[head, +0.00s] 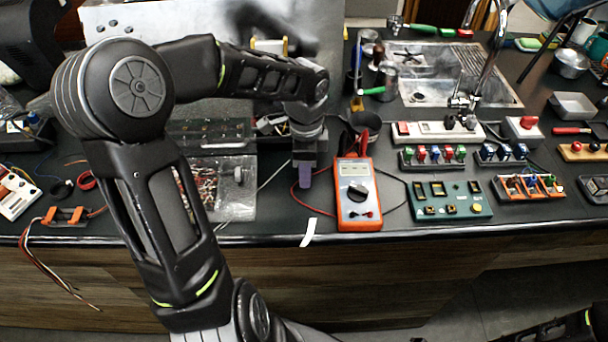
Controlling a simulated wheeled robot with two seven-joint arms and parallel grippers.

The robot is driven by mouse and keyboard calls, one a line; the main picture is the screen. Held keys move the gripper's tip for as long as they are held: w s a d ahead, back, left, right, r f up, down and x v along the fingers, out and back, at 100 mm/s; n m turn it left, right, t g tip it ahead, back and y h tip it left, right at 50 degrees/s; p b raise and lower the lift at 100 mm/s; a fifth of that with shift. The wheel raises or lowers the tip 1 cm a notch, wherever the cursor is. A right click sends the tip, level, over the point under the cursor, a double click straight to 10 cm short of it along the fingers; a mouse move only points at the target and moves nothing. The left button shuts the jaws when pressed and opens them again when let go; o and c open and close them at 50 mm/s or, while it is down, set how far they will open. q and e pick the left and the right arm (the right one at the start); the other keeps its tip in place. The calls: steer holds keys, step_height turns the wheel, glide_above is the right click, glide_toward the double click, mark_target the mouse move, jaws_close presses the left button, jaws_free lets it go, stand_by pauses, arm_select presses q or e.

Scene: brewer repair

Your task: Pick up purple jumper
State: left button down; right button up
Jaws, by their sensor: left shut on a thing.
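My left gripper (305,160) points down over the dark bench, just left of the orange multimeter. A small purple piece (304,171) shows at its fingertips, and the gripper is shut on it. This looks like the purple jumper; the fingers hide most of it. I cannot tell whether it touches the bench. My right gripper is not in view.
The orange multimeter (357,196) stands close right of the gripper, with red and black leads around it. A green board (448,200) lies further right. A clear bag of parts (222,188) lies to the left. A white strip (309,232) hangs at the bench edge.

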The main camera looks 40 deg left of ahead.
arm_select(q)
step_height(320, 180, up, 10)
steer(key=shift+r+b, duration=0.1)
steer(key=shift+b, duration=0.4)
stand_by(0.6)
